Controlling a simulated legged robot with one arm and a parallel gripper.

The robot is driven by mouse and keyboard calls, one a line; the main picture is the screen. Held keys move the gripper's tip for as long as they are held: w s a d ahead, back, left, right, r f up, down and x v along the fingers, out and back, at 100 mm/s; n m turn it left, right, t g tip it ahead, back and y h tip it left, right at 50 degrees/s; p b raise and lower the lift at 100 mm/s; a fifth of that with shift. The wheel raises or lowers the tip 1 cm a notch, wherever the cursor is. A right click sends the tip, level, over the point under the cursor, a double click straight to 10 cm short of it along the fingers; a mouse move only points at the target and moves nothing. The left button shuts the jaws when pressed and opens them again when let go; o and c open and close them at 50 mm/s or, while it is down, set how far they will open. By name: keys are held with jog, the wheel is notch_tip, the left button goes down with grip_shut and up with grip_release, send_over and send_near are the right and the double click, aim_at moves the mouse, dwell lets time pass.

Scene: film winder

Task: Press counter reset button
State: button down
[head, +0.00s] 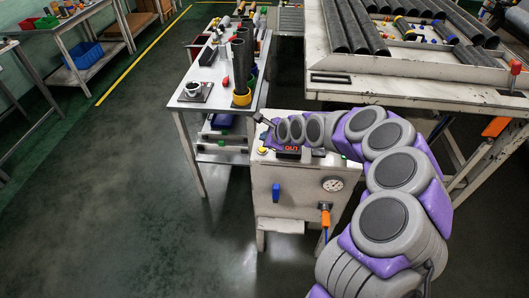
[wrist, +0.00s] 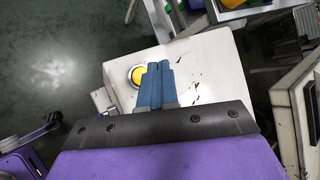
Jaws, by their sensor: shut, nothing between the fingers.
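A round yellow button (wrist: 137,76) in a pale ring sits on the top of a white control cabinet (wrist: 110,72) in the wrist view. In the head view the yellow button (head: 263,150) is at the left of the cabinet top, beside a red lit display (head: 291,149). My gripper (wrist: 160,67) is shut and empty, its blue fingers side by side. In the wrist view the fingertips overlap the button's right edge; I cannot tell how high they are above it. In the head view my arm's end is over the back of the cabinet.
The cabinet front (head: 300,188) carries a round gauge (head: 332,184), a blue part (head: 276,193) and an orange fitting (head: 325,216). A workbench (head: 192,96) with tubes stands behind left. A large roller table (head: 430,88) is behind right. The floor at left is clear.

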aim_at(264, 150)
jog(key=shift+a+f, duration=0.15)
jog(key=shift+f, duration=0.5)
jog(key=shift+a+f, duration=0.55)
jog(key=shift+f, duration=0.05)
jog(key=shift+d+r, duration=0.1)
jog(key=shift+d, duration=0.45)
jog(key=shift+a, duration=0.15)
jog(key=shift+a, duration=0.3)
jog(key=shift+d, duration=0.3)
jog(key=shift+a, duration=0.15)
jog(key=shift+f+p, duration=0.35)
jog(key=shift+p, duration=0.1)
